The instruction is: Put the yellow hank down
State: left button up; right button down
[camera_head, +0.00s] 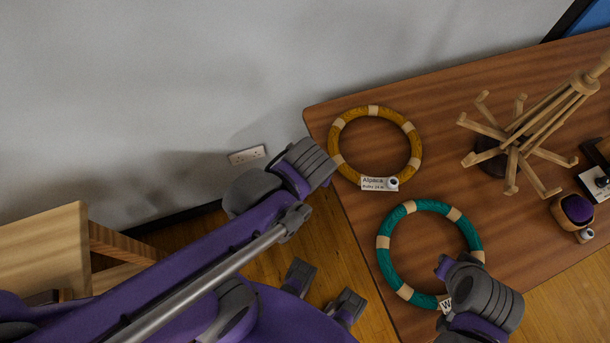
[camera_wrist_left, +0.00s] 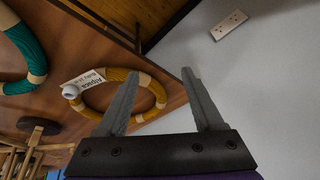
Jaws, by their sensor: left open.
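The yellow hank (camera_head: 336,130), a ring with pale bands, lies flat on the wooden table near its left corner. It carries a white label reading "Alpaca" (camera_head: 372,184). In the left wrist view, the hank (camera_wrist_left: 152,84) is partly hidden by one finger. My left gripper (camera_head: 322,160) is beside the hank's left side, at the table's edge. Its two fingers (camera_wrist_left: 160,73) are spread with nothing visibly held between them. My right gripper (camera_head: 446,278) is over the lower right of the teal hank (camera_head: 386,250); its fingers are mostly hidden.
A wooden yarn swift (camera_head: 510,140) stands at the right on the table (camera_head: 440,100). A small wooden holder with a purple ball (camera_head: 577,209) and a dark device with a white plate (camera_head: 597,183) are farther right. A wooden stool (camera_head: 45,250) stands at left.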

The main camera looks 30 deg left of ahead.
pick_arm(q)
jog(key=s+m, duration=0.1)
jog(key=s+a+r+m+t+h, duration=0.1)
jog(key=shift+s+r+h, duration=0.1)
jog(key=shift+s+h, duration=0.2)
jog(key=shift+s, duration=0.05)
jog(key=shift+d, duration=0.1)
jog(key=shift+t, duration=0.3)
jog(key=r+p, duration=0.2)
jog(key=w+r+p, duration=0.1)
jog(key=r, duration=0.1)
jog(key=shift+w+r+p, duration=0.1)
jog(key=shift+r+p, duration=0.15)
jog(key=shift+p, duration=0.1)
pick_arm(e)
jog(key=r, duration=0.2)
jog(key=w+r, duration=0.1)
jog(key=r, duration=0.1)
jog(key=shift+w+r, duration=0.15)
jog(key=shift+r, duration=0.1)
